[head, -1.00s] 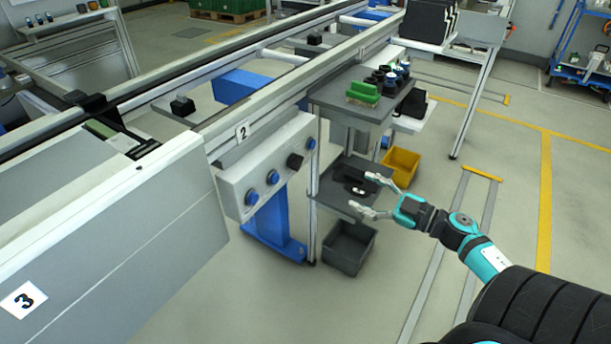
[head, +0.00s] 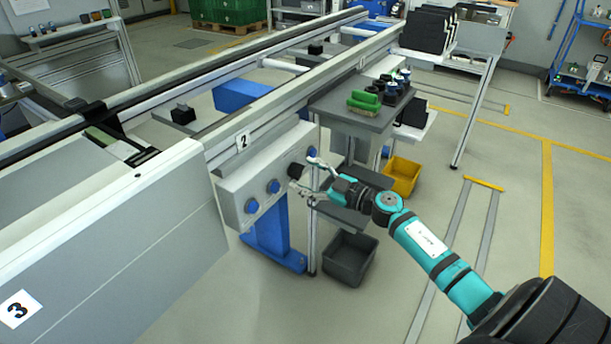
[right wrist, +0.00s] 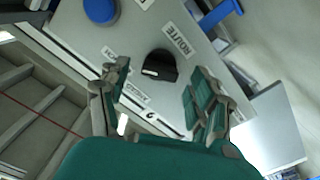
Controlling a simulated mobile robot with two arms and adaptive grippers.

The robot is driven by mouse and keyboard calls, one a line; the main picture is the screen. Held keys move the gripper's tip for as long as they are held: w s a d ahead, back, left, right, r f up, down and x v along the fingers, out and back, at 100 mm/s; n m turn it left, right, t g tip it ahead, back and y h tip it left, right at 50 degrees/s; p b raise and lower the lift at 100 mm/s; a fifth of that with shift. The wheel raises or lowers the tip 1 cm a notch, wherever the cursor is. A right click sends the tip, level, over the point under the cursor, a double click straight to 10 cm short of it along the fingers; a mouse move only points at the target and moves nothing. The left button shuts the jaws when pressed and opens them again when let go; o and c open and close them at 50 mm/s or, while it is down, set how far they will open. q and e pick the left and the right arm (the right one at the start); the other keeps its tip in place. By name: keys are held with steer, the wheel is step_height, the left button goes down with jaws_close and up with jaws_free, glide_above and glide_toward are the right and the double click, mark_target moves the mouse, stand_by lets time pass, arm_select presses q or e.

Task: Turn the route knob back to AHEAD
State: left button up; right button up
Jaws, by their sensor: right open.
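The route knob is black and sits on the sloped white control panel (head: 232,196) under the number 2 sign. In the right wrist view the knob (right wrist: 160,66) is beside a ROUTE label (right wrist: 178,38), and its white mark points to the left side of the picture. Two more small labels near it are too blurred to read surely. My right gripper (head: 303,172) is open, with its fingers in front of the panel and on either side of the knob as seen from the wrist. I see no clear contact. My left gripper is not in view.
Blue buttons (head: 273,186) flank the knob on the panel. A grey shelf stand (head: 345,116) with a green block is just right, with a dark bin (head: 348,258) and a yellow bin (head: 402,175) below. Open floor lies to the right.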

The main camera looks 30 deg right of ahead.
steer(key=shift+w+a, duration=0.1)
steer(key=shift+w, duration=0.2)
steer(key=shift+c, duration=0.4)
steer(key=c, duration=1.1)
